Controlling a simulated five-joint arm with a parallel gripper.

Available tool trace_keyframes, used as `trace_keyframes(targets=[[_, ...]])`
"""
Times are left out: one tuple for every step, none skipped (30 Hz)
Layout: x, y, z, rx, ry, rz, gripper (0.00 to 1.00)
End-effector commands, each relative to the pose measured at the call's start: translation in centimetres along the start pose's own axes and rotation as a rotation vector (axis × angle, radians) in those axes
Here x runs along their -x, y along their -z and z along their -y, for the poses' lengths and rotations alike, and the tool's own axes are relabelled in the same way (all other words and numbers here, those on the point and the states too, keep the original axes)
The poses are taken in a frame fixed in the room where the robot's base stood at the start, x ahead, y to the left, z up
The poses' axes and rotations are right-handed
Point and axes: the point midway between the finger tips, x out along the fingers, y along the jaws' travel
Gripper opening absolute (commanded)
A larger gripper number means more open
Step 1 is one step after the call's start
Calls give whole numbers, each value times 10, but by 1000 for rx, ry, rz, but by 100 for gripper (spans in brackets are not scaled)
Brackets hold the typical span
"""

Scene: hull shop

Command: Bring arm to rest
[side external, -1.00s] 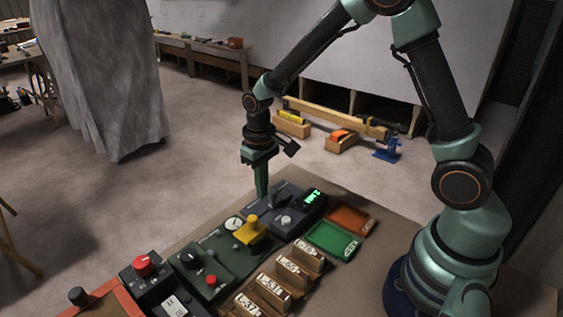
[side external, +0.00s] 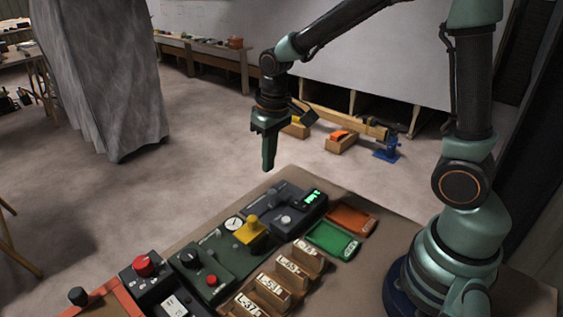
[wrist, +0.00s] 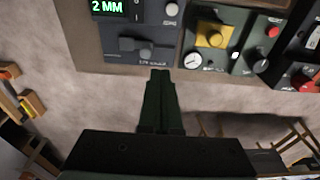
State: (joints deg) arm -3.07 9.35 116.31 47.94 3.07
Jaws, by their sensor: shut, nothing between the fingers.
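My gripper (side external: 268,165) is shut and empty. It hangs fingers down in the air above the far edge of the work board, touching nothing. In the wrist view its closed fingers (wrist: 161,75) point towards the edge of the board, beside a dark control unit (wrist: 147,35). That unit's green display reads "2 MM" in the wrist view.
On the board (side external: 375,263) stand a yellow-knobbed unit (side external: 250,232), a red button box (side external: 145,268), several labelled wooden blocks (side external: 290,262), a green tray (side external: 333,240) and an orange tray (side external: 352,218). A grey draped shape (side external: 100,75) stands at the left. The floor beyond the board is open.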

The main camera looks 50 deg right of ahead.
Motion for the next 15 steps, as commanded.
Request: trace_keyframes(targets=[[17, -4, -2, -1, 1, -38, 0], [25, -7, -3, -1, 2, -55, 0], [35, -12, -4, -1, 2, -76, 0], [42, -16, -6, -1, 2, -93, 0], [49, -19, -6, -1, 3, -110, 0], [58, -25, -8, -1, 3, -132, 0], [64, -29, -9, -1, 3, -148, 0], [69, -33, -10, -1, 2, -165, 0], [77, -39, -11, -1, 2, -188, 0], [82, -43, -12, -1, 2, -205, 0], [86, -48, -13, -1, 1, -222, 0], [92, -54, -14, 0, 1, -244, 0], [96, -58, -15, 0, 0, -261, 0], [100, -62, -16, 0, 0, -276, 0], [103, -68, -16, 0, -1, -294, 0]])
